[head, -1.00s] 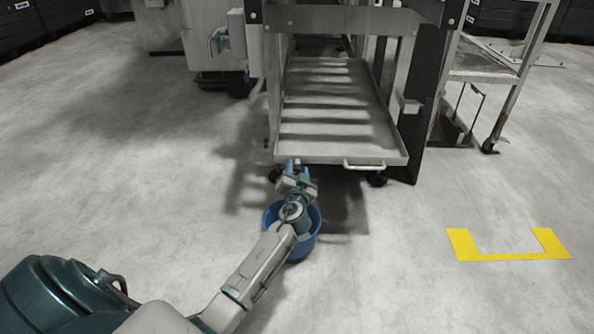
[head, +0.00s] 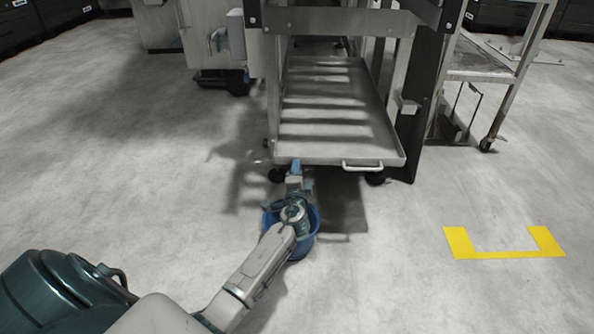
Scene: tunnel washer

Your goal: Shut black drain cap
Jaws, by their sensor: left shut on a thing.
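My left gripper (head: 295,172) is at the front left corner of the low metal tray (head: 340,158), above and just behind a blue bucket (head: 307,247). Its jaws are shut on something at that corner. What they hold is small and mostly hidden by the gripper, so I cannot make out whether it is the black drain cap. No drain cap shows clearly elsewhere. My right gripper is not in view.
The blue bucket stands on the floor under my left forearm. The tray has a front handle (head: 362,167) and dark casters. A metal stand (head: 485,75) is at the right. A yellow floor marking (head: 500,253) lies at the right on clear floor.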

